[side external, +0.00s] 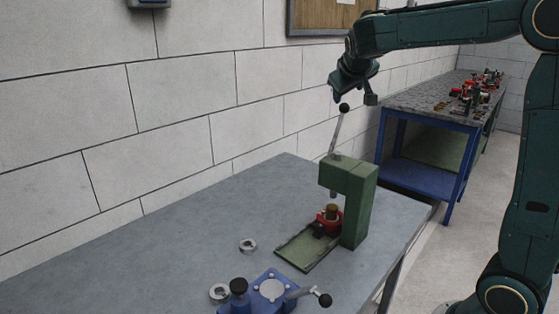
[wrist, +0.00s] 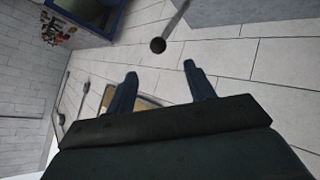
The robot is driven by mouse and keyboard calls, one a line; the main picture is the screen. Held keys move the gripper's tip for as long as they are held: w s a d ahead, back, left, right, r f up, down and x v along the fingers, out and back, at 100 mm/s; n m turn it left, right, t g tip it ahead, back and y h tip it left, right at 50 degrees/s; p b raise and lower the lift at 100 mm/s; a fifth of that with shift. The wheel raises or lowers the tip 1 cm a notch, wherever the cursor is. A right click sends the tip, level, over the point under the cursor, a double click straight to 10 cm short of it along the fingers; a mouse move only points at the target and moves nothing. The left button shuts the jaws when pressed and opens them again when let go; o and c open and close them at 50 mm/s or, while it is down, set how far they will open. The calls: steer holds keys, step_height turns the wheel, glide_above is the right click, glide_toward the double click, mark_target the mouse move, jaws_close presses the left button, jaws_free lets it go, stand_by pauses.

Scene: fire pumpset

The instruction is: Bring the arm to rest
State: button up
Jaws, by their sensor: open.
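My gripper (side external: 354,92) is at the end of the dark green arm, above the press and in front of the wall. In the wrist view my gripper (wrist: 160,71) shows two blue-grey fingers spread apart with nothing between them. The green press (side external: 358,200) stands upright on the grey table. Its lever (side external: 338,132) points up and ends in a black ball knob (side external: 344,107). The knob also shows in the wrist view (wrist: 158,45), just beyond the open fingertips and apart from them. A red part with a brass-coloured top (side external: 330,216) sits under the press.
A blue fixture with a lever (side external: 271,289) and two metal rings (side external: 247,245) are on the grey table (side external: 190,240). A second bench (side external: 425,105) with several red parts stands at the back right. A framed board (side external: 325,16) hangs on the block wall.

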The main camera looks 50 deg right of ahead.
steer(key=shift+s+a+r, duration=0.25)
steer(key=shift+a, duration=0.05)
steer(key=s+a+f+n+y, duration=0.2)
steer(key=s+a+f+y, duration=0.2)
steer(key=s+a, duration=0.6)
steer(key=s+a+f+n+y, duration=0.1)
steer(key=s+a+f+y, duration=0.3)
steer(key=s+a, duration=0.7)
steer(key=s+f, duration=0.2)
steer(key=s, duration=0.2)
steer(key=shift+s+a+f+n+y, duration=0.2)
steer(key=shift+s+f+n+y, duration=0.1)
steer(key=shift+f+n, duration=0.1)
